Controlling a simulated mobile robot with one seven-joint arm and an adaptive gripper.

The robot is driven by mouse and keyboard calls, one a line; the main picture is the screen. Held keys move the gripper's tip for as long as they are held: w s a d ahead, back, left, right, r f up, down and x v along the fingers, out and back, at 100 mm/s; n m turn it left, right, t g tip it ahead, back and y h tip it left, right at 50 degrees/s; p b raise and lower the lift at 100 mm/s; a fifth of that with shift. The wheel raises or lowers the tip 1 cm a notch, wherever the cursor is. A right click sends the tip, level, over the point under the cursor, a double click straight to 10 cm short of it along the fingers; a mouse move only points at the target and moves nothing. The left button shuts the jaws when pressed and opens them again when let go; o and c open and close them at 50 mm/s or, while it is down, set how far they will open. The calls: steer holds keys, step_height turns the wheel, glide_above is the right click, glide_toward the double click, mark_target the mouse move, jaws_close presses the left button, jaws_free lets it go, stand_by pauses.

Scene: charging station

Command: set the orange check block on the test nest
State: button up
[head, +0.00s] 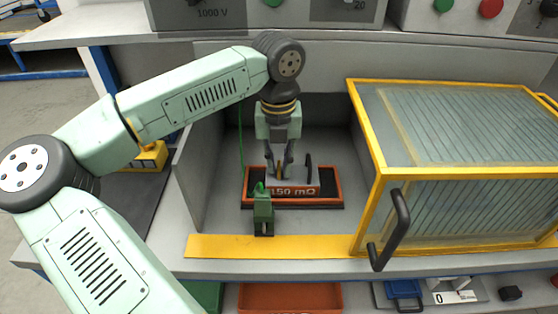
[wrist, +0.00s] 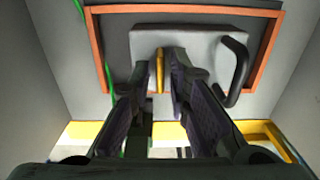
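The check block (head: 293,191) has a grey top, a dark upright handle and an orange front face marked 150 mΩ. It sits within the orange rim of the dark test nest (head: 332,200), and looks level. My gripper (head: 279,165) points down over the block. Its fingers stand on either side of a thin yellow upright piece on the block's top, left of the handle. In the wrist view the grey block top (wrist: 205,45) lies inside the nest's orange rim (wrist: 269,48). My fingers (wrist: 160,70) look parted, with a gap around the yellow piece. The block's underside is hidden.
A green clamp-like fixture (head: 263,211) stands in front of the nest, and a green cable runs to its left. Grey side walls enclose the bay. A yellow-framed clear guard (head: 370,130) with a black handle (head: 397,225) stands close on the right. A yellow strip (head: 270,246) marks the front edge.

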mark_target(279, 165)
steer(key=shift+o, duration=0.7)
steer(key=shift+r, duration=0.1)
steer(key=shift+r, duration=0.2)
step_height(279, 165, up, 12)
steer(key=b, duration=0.1)
steer(key=shift+b, duration=0.3)
steer(key=shift+a+f, duration=0.1)
steer(key=shift+f, duration=0.1)
